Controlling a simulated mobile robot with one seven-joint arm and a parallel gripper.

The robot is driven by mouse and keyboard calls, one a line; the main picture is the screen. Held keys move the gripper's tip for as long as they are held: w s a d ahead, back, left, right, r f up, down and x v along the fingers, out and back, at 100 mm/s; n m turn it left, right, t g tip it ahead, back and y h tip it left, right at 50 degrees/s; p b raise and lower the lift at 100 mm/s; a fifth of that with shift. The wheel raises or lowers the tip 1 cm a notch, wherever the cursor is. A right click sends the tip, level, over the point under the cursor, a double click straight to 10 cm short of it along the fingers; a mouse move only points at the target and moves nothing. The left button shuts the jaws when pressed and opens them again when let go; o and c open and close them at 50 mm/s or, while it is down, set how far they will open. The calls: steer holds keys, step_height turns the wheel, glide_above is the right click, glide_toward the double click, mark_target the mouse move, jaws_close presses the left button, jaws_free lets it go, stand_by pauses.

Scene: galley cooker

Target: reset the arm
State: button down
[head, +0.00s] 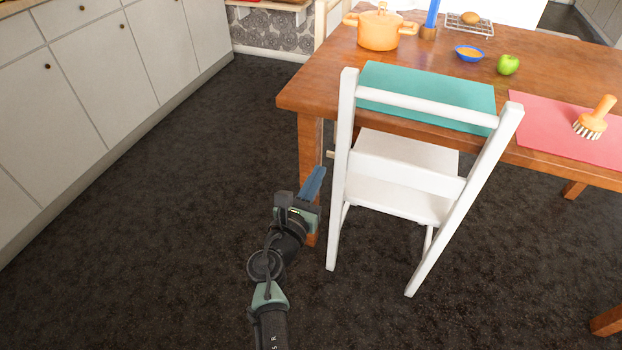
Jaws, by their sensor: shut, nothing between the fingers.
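My gripper (312,184) is in the lower middle of the head view, at the end of my dark arm reaching up from the bottom edge. Its bluish fingers are together, with nothing seen between them. It is above the dark floor, to the left of the white chair and in front of the wooden table's near left leg in the picture. I cannot tell how far the fingers are from the chair or the leg.
The white chair (408,168) stands at the wooden table (437,55). The table holds an orange pot (379,31), a teal mat (425,92), a pink mat (545,122), a brush (594,120), a blue bowl (468,53) and a green apple (508,65). White cabinets (100,75) line the left. Dark floor (170,220) between is clear.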

steer(key=shift+p+v, duration=0.3)
steer(key=shift+v, duration=1.2)
steer(key=d+r+m+t+h, duration=0.1)
steer(key=d+r+m, duration=0.2)
steer(key=r+m, duration=0.9)
steer(key=d+r+m+t, duration=0.15)
steer(key=r+m, duration=0.65)
steer(key=r, duration=0.9)
steer(key=s+r+m+t+y, duration=0.7)
steer(key=s+r+m, duration=0.6)
steer(key=s+r, duration=1.1)
steer(key=w+r+h+p, duration=0.1)
steer(key=w+r+p, duration=0.2)
steer(key=r+p, duration=2.6)
steer(key=shift+a+r, duration=0.25)
steer(key=shift+r, duration=0.45)
steer(key=shift+w+t, duration=0.15)
steer(key=shift+t, duration=0.1)
